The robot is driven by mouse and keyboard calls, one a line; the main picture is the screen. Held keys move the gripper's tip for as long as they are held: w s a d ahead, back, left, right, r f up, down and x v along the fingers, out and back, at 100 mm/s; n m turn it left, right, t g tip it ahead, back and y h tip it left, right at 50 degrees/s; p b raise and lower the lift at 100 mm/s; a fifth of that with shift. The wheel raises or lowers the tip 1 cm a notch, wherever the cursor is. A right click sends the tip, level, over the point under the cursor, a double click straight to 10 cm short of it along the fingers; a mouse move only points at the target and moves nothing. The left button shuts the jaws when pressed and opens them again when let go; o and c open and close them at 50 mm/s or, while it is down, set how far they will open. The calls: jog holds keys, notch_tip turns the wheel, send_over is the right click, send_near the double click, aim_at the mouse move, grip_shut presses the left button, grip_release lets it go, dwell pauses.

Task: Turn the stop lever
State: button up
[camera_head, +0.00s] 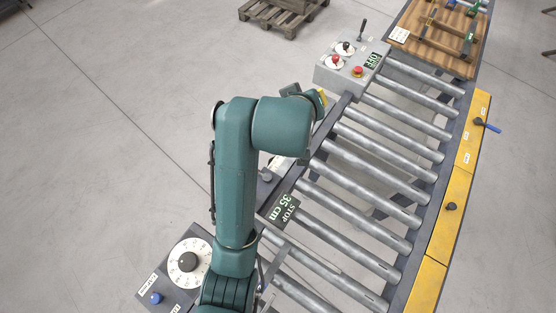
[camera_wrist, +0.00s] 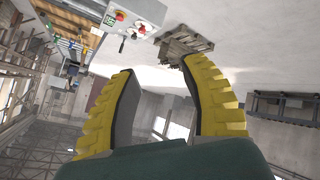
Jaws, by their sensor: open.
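A lever with a blue handle (camera_head: 487,125) sits on the yellow side panel at the right of the conveyor. I cannot read its label, so I cannot tell whether it is the stop lever. A dark upright lever (camera_head: 362,29) stands behind the grey control box. A green sign reading STOP 35 cm (camera_head: 283,208) lies at the conveyor's left edge. My gripper (camera_wrist: 158,67) has its two yellow fingers apart with nothing between them. In the head view it is mostly hidden behind my arm, to the left of the rail and away from the blue handle.
The grey control box (camera_head: 345,76) has red and black knobs and a green OFF sign. A wooden board (camera_head: 440,57) with clamps lies on the far rollers. A white dial (camera_head: 189,262) is at lower left. A pallet (camera_head: 283,18) stands behind. The middle rollers (camera_head: 375,165) are bare.

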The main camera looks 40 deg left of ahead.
jog(key=s+a+f+n+g+h+b, duration=0.2)
jog(key=s+a+f+n+g, duration=0.2)
jog(key=s+a+f, duration=0.3)
jog(key=s+a+f+n+g+h+b, duration=0.1)
jog(key=s+a+f+n+g, duration=0.35)
jog(key=f, duration=0.55)
jog(key=shift+m+t, duration=0.45)
jog(key=shift+t, duration=0.2)
jog(key=f, duration=0.5)
jog(key=w+f, duration=0.1)
jog(key=f, duration=0.4)
jog(key=w+f, duration=0.1)
jog(key=f, duration=0.4)
jog(key=shift+w+a+f, duration=0.1)
jog(key=shift+w+f, duration=0.1)
jog(key=shift+w, duration=0.05)
grip_shut()
